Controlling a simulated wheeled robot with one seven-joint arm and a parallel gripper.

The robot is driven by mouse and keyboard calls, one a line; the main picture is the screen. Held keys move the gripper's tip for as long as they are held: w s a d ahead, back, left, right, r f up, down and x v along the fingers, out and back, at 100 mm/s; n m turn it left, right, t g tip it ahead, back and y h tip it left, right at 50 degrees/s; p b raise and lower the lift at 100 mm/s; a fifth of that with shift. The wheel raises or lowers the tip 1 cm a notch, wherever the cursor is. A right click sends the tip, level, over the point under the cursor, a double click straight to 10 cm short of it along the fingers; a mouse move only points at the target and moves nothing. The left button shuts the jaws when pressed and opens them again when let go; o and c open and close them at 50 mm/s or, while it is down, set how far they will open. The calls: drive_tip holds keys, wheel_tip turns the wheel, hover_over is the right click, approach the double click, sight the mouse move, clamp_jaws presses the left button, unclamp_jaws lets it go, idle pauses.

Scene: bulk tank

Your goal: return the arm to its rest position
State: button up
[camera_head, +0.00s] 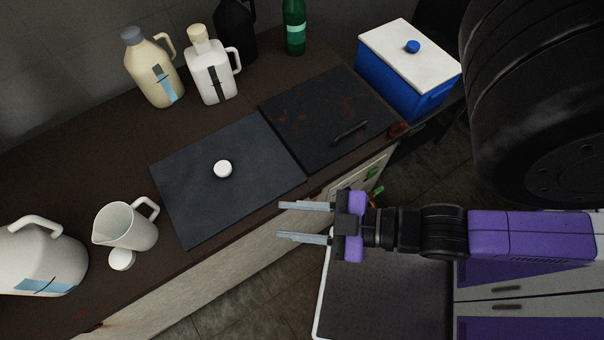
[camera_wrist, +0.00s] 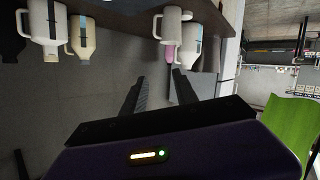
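My gripper (camera_head: 306,222) is at the end of my purple and black arm, which reaches in from the right in the head view. Its two fingers are spread apart with nothing between them. It is in front of the counter's front edge, above the floor side. In the wrist view my gripper (camera_wrist: 160,92) also shows open and empty, with the counter and its jugs beyond at the top.
The brown counter (camera_head: 80,185) holds a dark mat (camera_head: 200,205) with a white cap (camera_head: 223,169), a measuring jug (camera_head: 128,228), several jugs and bottles, and a rusty dark panel (camera_head: 310,110). A blue cooler (camera_head: 395,85) stands at the back right. Floor (camera_head: 250,290) shows below.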

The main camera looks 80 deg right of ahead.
drive_tip(key=r+m, duration=0.1)
drive_tip(key=s+r+m, duration=0.1)
drive_tip(key=r+m, duration=0.1)
drive_tip(key=shift+s+d+r, duration=0.1)
drive_tip(key=shift+s+d, duration=0.05)
drive_tip(key=shift+s, duration=0.15)
wheel_tip(320, 180, down, 4)
drive_tip(key=b, duration=0.3)
drive_tip(key=shift+r+b, duration=0.2)
drive_tip(key=shift+b, duration=0.1)
